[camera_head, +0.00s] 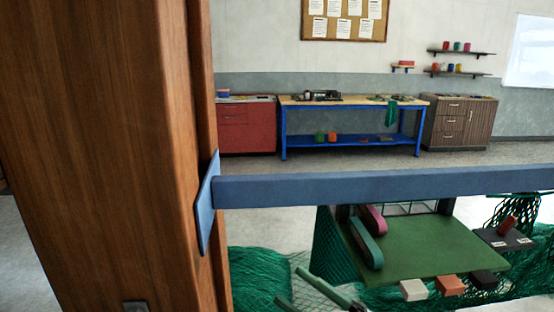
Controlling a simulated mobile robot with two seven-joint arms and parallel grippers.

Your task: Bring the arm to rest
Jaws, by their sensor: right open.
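My right gripper (289,284) shows at the bottom edge, left of the green work board (430,245). Its two pale green fingers are spread apart and nothing shows between them. The rest of that arm is cut off by the frame. My left gripper is not in view.
A wooden post (110,150) fills the left, with a blue beam (380,186) running right from it. Green netting (258,275) lies below. The board bears pink (375,219) and green (366,243) pieces; white (414,290), orange (450,285) and black (484,280) blocks line its front edge.

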